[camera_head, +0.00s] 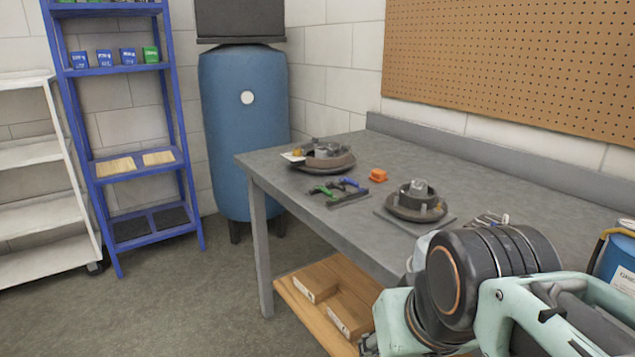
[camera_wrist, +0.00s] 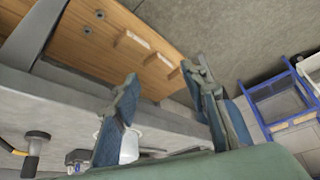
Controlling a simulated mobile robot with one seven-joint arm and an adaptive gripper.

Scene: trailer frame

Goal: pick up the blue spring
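A small blue piece (camera_head: 349,183), which looks like the blue spring, lies on the grey workbench (camera_head: 300,197) in the head view. It is beside a green piece (camera_head: 323,191) and a dark flat part; its coils are too small to make out. In the wrist view my gripper (camera_wrist: 165,75) has its two blue-padded fingers spread apart with nothing held between them. The gripper is hidden behind my arm in the head view, at the bench's near right. No blue spring can be made out in the wrist view.
An orange block (camera_head: 378,175) lies right of the blue piece. A round brake assembly (camera_head: 326,156) sits behind it and another drum (camera_head: 416,201) sits front right. A wooden lower shelf (camera_head: 300,300) holds boxes. A blue rack (camera_head: 120,165) and blue tank (camera_head: 243,130) stand left.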

